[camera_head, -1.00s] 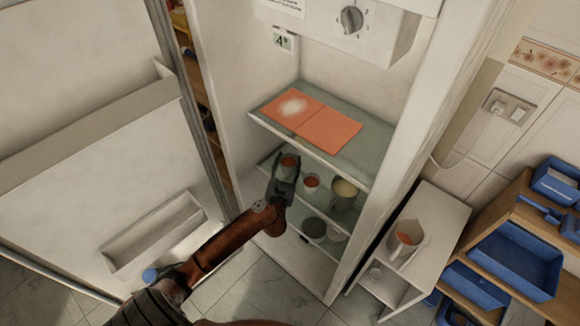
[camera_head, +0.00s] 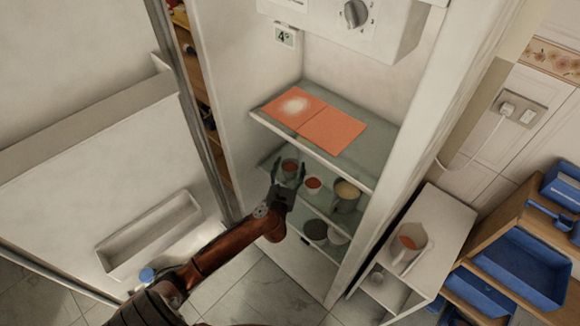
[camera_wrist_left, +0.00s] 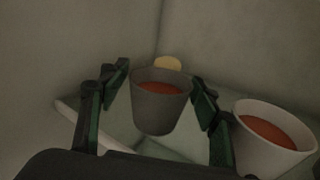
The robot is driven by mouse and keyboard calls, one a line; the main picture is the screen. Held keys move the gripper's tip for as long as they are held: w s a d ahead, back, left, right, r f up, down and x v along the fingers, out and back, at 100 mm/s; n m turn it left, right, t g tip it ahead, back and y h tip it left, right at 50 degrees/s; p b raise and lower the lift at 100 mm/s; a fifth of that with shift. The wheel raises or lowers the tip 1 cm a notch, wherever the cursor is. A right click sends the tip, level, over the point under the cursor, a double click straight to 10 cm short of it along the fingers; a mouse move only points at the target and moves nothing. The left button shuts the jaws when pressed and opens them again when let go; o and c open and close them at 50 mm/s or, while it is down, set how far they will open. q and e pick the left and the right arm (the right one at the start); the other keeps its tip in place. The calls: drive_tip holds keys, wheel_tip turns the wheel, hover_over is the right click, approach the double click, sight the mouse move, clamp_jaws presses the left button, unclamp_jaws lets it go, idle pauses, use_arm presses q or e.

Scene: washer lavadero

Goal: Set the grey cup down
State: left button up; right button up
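The grey cup (camera_head: 290,166) with reddish contents stands upright on the glass shelf below the orange sheets, inside the open fridge. It also shows in the left wrist view (camera_wrist_left: 160,112), between my fingers. My left gripper (camera_head: 289,175) is open around the cup, one finger on each side, with a visible gap at the left finger. The gap on the right is narrow, and I cannot tell whether that finger touches. The cup's base is partly hidden in the head view. My right gripper is not in view.
A white cup (camera_wrist_left: 272,138) with reddish contents stands close to the right finger. A cup with yellowish contents (camera_head: 346,190) is further right. Orange sheets (camera_head: 314,121) lie on the shelf above (camera_head: 368,160). The fridge's side wall (camera_head: 240,110) is close on the left.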

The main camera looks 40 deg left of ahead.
use_arm(q)
drive_tip(key=shift+r, duration=0.2)
drive_tip(key=p+v, duration=0.3)
drive_tip(key=v, duration=0.9)
drive_tip(key=s+d+f+m+g+h, duration=0.25)
drive_tip(key=s+f+m, duration=0.35)
drive_tip(key=f+m, duration=0.5)
drive_tip(key=s+d+f+m+g+h, duration=0.15)
drive_tip(key=s+f+m+h, duration=0.25)
drive_tip(key=s+f+m, duration=0.7)
drive_tip(key=s+d+f+m+g+h, duration=0.1)
drive_tip(key=s+d+f+m+h, duration=0.35)
drive_tip(key=f, duration=1.15)
drive_tip(key=s+a+f+m+g+y, duration=0.1)
drive_tip(key=s+f+m+g, duration=0.3)
drive_tip(key=s, duration=0.7)
drive_tip(key=s+f+m+g+y, duration=0.1)
drive_tip(key=s+f+m+g, duration=0.2)
drive_tip(key=s, duration=0.8)
drive_tip(key=s+a+f+m+g+y, duration=0.1)
drive_tip(key=s+f+m+g, duration=0.3)
drive_tip(key=s+f+m, duration=0.3)
drive_tip(key=s+f, duration=0.2)
drive_tip(key=s, duration=0.2)
drive_tip(key=shift+a+g, duration=0.3)
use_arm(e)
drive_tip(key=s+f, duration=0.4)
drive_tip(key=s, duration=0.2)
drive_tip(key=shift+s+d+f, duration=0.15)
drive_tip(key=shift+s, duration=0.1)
